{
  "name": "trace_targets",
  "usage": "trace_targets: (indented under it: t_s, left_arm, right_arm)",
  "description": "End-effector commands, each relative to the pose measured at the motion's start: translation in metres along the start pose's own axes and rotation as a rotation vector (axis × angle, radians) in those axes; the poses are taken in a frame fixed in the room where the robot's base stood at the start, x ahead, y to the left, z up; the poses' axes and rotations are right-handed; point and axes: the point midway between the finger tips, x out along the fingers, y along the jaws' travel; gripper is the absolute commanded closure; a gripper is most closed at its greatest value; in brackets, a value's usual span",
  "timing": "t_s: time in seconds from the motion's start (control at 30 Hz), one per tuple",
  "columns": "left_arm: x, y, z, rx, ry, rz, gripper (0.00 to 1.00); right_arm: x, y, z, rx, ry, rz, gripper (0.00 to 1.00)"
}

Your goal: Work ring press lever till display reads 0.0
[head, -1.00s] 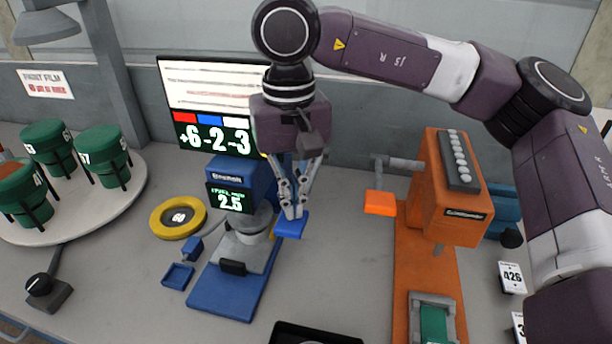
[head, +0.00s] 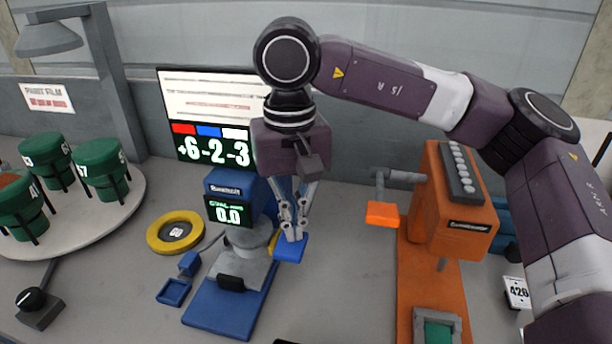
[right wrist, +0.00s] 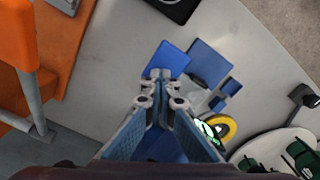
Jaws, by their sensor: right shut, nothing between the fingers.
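The blue ring press (head: 222,308) stands left of centre in the head view. The pad also shows in the right wrist view (right wrist: 170,58). My right gripper (head: 294,234) is shut and empty, pointing down with its fingertips at the pad, apparently touching it. The closed fingertips (right wrist: 160,76) overlap the pad's edge in the right wrist view. My left gripper is not in view.
An orange press (head: 462,225) with an orange lever pad (head: 382,214) stands to the right. A yellow ring (head: 175,232) lies left of the blue press. A round table (head: 85,235) with green parts is at far left. A screen (head: 212,88) stands behind.

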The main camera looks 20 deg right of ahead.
Motion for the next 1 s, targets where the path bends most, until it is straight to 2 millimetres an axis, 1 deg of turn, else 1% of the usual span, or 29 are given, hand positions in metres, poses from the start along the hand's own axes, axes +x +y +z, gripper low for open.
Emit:
trace_targets:
  t_s: [0.03,1.0]
  left_arm:
    - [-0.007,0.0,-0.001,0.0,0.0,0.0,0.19]
    - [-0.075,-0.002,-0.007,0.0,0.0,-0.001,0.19]
  right_arm:
    - [-0.008,0.0,0.0,0.0,-0.003,0.001,1.0]
    - [-0.106,-0.001,0.0,-0.001,-0.003,0.0,1.0]
